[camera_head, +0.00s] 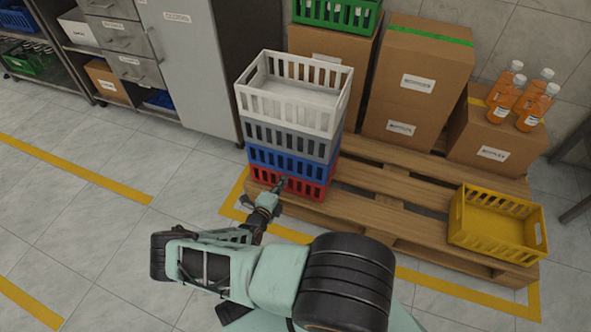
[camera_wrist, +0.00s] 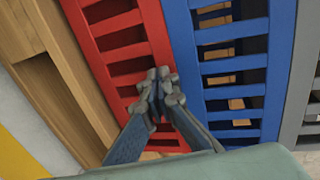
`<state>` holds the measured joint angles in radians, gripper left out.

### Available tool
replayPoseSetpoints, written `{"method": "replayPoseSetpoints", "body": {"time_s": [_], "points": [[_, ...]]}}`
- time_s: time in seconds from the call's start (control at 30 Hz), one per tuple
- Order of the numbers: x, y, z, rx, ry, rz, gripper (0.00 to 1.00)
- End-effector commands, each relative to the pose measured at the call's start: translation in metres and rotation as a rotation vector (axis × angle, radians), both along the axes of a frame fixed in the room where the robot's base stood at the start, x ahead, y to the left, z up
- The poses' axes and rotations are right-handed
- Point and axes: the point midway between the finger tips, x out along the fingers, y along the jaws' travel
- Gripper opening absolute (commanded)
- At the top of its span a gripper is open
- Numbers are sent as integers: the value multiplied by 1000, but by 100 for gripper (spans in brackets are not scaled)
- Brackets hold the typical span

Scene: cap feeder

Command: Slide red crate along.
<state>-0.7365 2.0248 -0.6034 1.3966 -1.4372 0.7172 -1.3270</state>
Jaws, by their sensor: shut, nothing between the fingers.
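The red crate (camera_head: 312,188) is at the bottom of a stack on the wooden pallet, under a blue crate (camera_head: 296,163), a grey crate (camera_head: 300,141) and a white crate (camera_head: 292,112). In the wrist view, the red crate's slotted side (camera_wrist: 125,60) lies beside the blue crate (camera_wrist: 222,70). My gripper (camera_head: 283,183) is shut and empty, with its fingertips (camera_wrist: 158,78) at the red crate's side, near its edge with the blue crate. I cannot tell whether they touch it.
The pallet (camera_head: 385,215) also bears cardboard boxes (camera_head: 420,75), orange bottles (camera_head: 530,100) and an empty yellow crate (camera_head: 495,235). A green crate (camera_head: 338,14) sits on a box behind. A grey cabinet (camera_head: 185,60) stands left of the stack. Floor at left is clear.

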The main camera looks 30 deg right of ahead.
Motion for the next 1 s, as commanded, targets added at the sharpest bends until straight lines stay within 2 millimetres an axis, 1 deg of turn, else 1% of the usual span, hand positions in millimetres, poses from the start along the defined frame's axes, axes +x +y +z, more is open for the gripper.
{"method": "replayPoseSetpoints", "body": {"time_s": [1.0], "points": [[32,-43,0,-2,0,-2,0]]}}
